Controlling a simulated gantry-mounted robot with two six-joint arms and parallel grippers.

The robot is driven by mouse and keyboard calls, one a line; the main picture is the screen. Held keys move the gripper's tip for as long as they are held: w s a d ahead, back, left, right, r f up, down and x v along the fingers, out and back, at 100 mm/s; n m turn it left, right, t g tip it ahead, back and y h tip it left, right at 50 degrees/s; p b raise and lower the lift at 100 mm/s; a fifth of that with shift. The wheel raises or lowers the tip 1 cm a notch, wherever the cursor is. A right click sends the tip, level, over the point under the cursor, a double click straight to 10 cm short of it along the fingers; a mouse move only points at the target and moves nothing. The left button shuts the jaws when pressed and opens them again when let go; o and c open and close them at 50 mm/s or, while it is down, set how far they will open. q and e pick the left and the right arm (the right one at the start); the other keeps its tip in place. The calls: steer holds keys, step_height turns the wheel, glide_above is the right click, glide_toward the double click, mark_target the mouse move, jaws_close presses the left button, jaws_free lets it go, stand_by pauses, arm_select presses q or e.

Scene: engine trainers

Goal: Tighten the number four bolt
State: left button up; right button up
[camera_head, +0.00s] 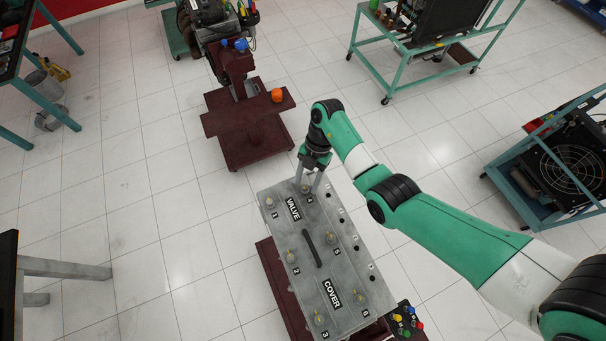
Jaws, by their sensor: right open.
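A grey valve cover (340,262) with a dark handle lies in the lower middle of the head view. Numbered bolts with yellowish heads stand along its two long sides. The number four bolt (305,188) is at the cover's far end, beside the label 4. My right gripper (309,187) points down over this bolt, with its open fingers around or just beside it. I cannot tell whether the fingers touch it. The number one bolt (270,201) is to the left, clear of the gripper. My left gripper is not in view.
The cover rests on a dark red stand (270,262). A dark red engine stand (247,130) with an orange item (277,95) is beyond it. A teal cart (440,55) stands at the back right and a fan unit (565,165) at the right.

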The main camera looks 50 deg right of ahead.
jaws_close()
steer(key=shift+m, duration=0.4)
steer(key=m+t, duration=0.1)
steer(key=m, duration=0.3)
steer(key=m+t, duration=0.1)
steer(key=m, duration=0.1)
steer(key=shift+s+a+t, duration=0.1)
steer(key=shift+s+t, duration=0.2)
steer(key=shift+s, duration=0.05)
steer(key=m+t+h, duration=0.1)
steer(key=m, duration=0.2)
steer(key=shift+s+a+m, duration=0.1)
steer(key=shift+m, duration=0.3)
steer(key=shift+s+a+m+t+h, duration=0.1)
steer(key=shift+m+t+h, duration=0.45)
steer(key=shift+m, duration=1.05)
jaws_free()
steer(key=shift+r, duration=0.15)
